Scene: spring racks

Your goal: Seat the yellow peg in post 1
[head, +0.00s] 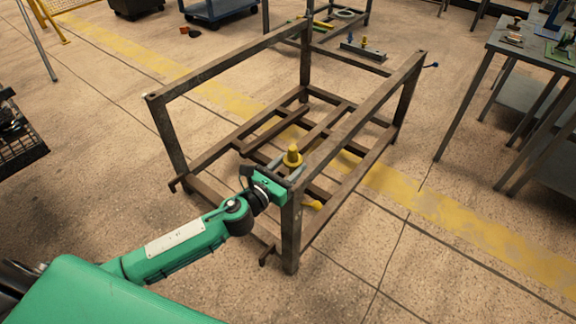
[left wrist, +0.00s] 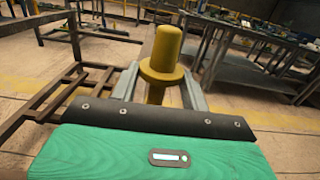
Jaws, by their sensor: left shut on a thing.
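The yellow peg (head: 292,157), with a wide collar and rounded top, stands upright in my left gripper (head: 287,168). In the left wrist view the peg (left wrist: 164,60) is between the two grey fingers (left wrist: 160,90), which are shut on it. The brown steel rack has a near corner post (head: 291,230), just right of my gripper, a left post (head: 172,142), a far post (head: 306,62) and a right post (head: 407,92). No number is readable on the posts, so I cannot tell which is post 1. The peg's lower end is hidden. My right gripper is out of view.
A yellow piece (head: 313,205) shows low behind the near post; I cannot tell what it is. The rack's top rails (head: 230,62) are close to my arm's reach. A grey workbench (head: 500,50) stands at right, a black crate (head: 20,140) at left. Floor in front is clear.

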